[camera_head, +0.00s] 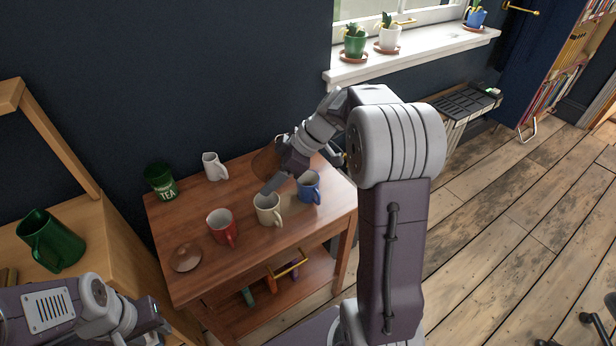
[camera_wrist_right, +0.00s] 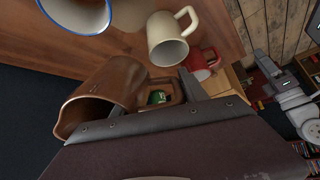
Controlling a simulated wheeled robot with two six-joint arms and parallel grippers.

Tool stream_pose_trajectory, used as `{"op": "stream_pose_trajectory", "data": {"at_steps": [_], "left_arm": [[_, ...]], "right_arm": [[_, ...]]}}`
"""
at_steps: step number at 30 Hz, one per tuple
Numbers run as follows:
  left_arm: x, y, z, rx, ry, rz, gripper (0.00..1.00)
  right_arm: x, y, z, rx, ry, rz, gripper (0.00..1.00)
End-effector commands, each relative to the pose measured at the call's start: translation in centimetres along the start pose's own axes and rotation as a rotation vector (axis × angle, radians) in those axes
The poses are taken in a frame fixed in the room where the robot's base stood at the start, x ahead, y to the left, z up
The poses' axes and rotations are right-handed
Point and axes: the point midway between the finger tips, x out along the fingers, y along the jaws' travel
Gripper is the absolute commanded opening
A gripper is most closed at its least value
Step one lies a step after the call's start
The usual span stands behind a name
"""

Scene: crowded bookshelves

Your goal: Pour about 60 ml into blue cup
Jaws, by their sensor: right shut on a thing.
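The blue cup (camera_head: 308,188) stands upright near the right end of the wooden table. Its blue rim (camera_wrist_right: 92,28) shows at the top left of the right wrist view, near the jug. My right gripper (camera_head: 279,175) is shut on the handle of a brown jug (camera_wrist_right: 112,84). In the head view the jug (camera_head: 266,160) is partly hidden behind the gripper, left of and behind the blue cup. Its mouth shows in the wrist view, but no liquid or stream is visible. My left gripper (camera_head: 155,322) is at the bottom left, away from the table; its fingers are unclear.
A cream mug (camera_head: 267,209), red mug (camera_head: 221,228), white mug (camera_head: 214,167), green tea tin (camera_head: 160,182) and round brown lid (camera_head: 186,257) stand on the table (camera_head: 200,279). A green pitcher (camera_head: 50,242) stands on the shelf at left. The cream mug is close to my right gripper.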

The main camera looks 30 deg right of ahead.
Motion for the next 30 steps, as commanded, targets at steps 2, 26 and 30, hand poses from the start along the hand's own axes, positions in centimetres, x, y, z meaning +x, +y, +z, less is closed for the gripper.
{"op": "stream_pose_trajectory", "data": {"at_steps": [2,26,30], "left_arm": [[-1.7,0.0,-0.2,0.000,0.000,0.000,0.40],[-15.4,0.3,-1.6,0.000,0.000,0.000,0.40],[-17.1,0.3,-1.8,0.000,0.000,0.000,0.40]], "right_arm": [[-0.4,0.0,-0.8,-0.004,-0.042,-0.001,0.00],[0.9,0.1,-3.3,0.007,-0.517,0.000,0.00],[1.5,0.1,-3.2,0.009,-0.585,0.002,0.00]]}}
